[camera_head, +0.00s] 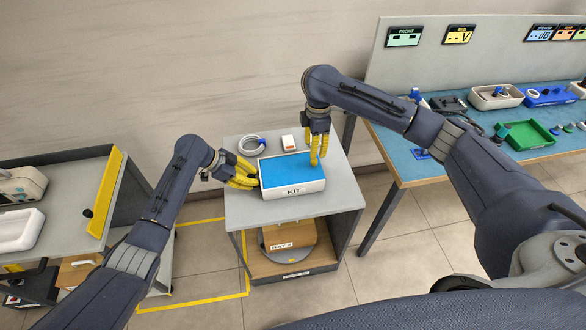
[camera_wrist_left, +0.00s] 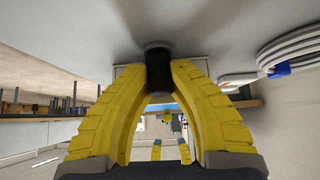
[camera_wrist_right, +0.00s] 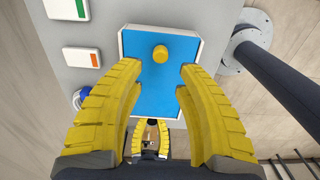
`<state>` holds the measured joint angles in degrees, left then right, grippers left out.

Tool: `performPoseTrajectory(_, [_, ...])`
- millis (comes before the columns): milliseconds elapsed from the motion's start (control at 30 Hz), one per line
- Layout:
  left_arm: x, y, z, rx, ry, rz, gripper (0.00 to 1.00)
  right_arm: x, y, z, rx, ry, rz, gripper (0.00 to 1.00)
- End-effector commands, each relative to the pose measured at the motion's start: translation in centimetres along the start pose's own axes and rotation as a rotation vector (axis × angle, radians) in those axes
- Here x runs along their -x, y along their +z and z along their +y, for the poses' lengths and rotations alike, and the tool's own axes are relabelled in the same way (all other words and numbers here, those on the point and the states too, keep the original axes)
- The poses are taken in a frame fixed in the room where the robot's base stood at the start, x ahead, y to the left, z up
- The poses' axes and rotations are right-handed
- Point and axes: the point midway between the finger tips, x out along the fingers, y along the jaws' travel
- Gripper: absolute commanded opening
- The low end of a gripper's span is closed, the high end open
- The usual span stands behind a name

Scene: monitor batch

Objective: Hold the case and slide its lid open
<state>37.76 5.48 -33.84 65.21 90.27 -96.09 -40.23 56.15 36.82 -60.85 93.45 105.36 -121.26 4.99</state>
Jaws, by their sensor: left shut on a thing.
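The case (camera_head: 293,190) is a white box marked KIT with a blue lid (camera_head: 285,172), standing on a small grey table. My left gripper (camera_head: 256,179) is at the case's left side. In the left wrist view its fingers are shut on a short black handle (camera_wrist_left: 157,68) in front of a pale panel. My right gripper (camera_head: 317,161) points down over the lid's right part. In the right wrist view its fingers stand apart, with a yellow knob (camera_wrist_right: 160,53) on the blue lid beyond their tips. The lid appears to cover the case top.
A coiled white cable (camera_head: 251,145) and a small white box with an orange mark (camera_head: 288,142) lie behind the case. A workbench (camera_head: 470,155) with trays is at the right, and a cart with a yellow edge (camera_head: 103,190) at the left.

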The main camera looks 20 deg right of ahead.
Motion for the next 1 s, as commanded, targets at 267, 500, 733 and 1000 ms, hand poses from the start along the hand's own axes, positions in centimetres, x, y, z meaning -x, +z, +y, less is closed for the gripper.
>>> performPoseTrajectory(267, [-0.1,0.1,0.1,0.001,0.002,-0.001,0.00,-2.8,0.0,-0.1,0.000,-0.003,0.001,0.35])
performPoseTrajectory(500, [-0.1,0.1,0.1,0.001,0.002,-0.001,0.00,-5.0,0.1,-0.1,-0.002,-0.003,-0.001,0.35])
performPoseTrajectory(733, [-0.1,0.1,0.1,0.001,0.002,-0.001,0.00,-6.2,0.1,0.0,-0.001,-0.001,-0.001,0.35])
performPoseTrajectory(1000, [-0.1,0.1,0.1,0.001,0.002,-0.001,0.00,-6.6,0.0,0.0,-0.001,0.000,-0.001,0.35])
